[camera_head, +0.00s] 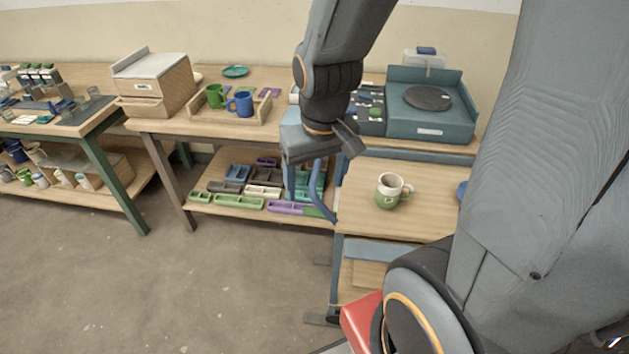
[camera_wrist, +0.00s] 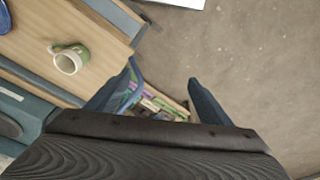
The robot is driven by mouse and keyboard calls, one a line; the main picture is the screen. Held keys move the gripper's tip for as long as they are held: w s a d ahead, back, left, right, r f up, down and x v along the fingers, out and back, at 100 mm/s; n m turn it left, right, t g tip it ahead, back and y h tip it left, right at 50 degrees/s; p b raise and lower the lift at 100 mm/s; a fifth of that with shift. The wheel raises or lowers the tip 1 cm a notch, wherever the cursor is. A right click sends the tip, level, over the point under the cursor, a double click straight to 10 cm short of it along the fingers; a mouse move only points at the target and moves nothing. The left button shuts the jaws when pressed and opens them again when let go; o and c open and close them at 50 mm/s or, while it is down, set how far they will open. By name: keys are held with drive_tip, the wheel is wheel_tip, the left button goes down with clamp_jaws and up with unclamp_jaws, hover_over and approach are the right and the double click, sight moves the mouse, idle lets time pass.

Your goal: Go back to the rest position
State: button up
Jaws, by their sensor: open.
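My gripper (camera_head: 322,192) hangs from my arm in the middle of the head view, pointing down beside the left edge of the nearest wooden table. In the wrist view my gripper (camera_wrist: 160,85) shows two blue-grey fingers spread wide, with nothing between them but the floor and lower shelf behind. My gripper is open and empty. A green and white mug (camera_head: 392,191) stands upright on the near table (camera_head: 425,220), to the right of my gripper and apart from it. The mug also shows in the wrist view (camera_wrist: 68,62).
A teal turntable unit (camera_head: 430,105) stands behind the near table. A tray (camera_head: 235,122) with green and blue mugs and a wooden box (camera_head: 155,85) stand on the back table. Colored bins (camera_head: 240,202) fill its lower shelf. The floor (camera_head: 180,290) at front left is clear.

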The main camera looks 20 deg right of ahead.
drive_tip(key=shift+s+a, duration=0.1)
drive_tip(key=shift+a, duration=0.05)
drive_tip(key=shift+f, duration=0.1)
wheel_tip(320, 180, down, 4)
drive_tip(key=b, duration=0.3)
drive_tip(key=shift+g, duration=0.3)
